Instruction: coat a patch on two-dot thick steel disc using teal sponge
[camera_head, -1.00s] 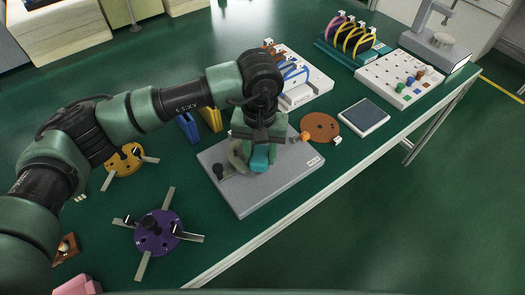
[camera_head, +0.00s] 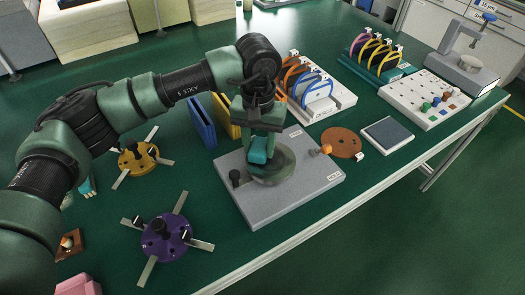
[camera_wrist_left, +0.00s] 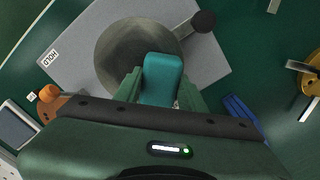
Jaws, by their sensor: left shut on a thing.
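My left gripper (camera_head: 263,140) is shut on the teal sponge (camera_head: 258,152), a small rounded block pointing down. The thick steel disc (camera_head: 281,166) lies on a grey plate (camera_head: 312,186), partly hidden by the gripper and sponge in the head view. In the left wrist view, the sponge (camera_wrist_left: 161,78) overlaps the near right part of the round grey disc (camera_wrist_left: 122,48). I cannot tell whether it touches the disc's face. No dots can be made out on the disc. My right gripper is not in view.
A black knob (camera_head: 235,178) stands on the plate beside the disc. A brown disc (camera_head: 346,143) with an orange knob lies right of the plate. Purple (camera_head: 180,232) and yellow (camera_head: 133,163) spoked fixtures sit left. Blue and yellow uprights and coloured racks stand behind. Green table shows between them.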

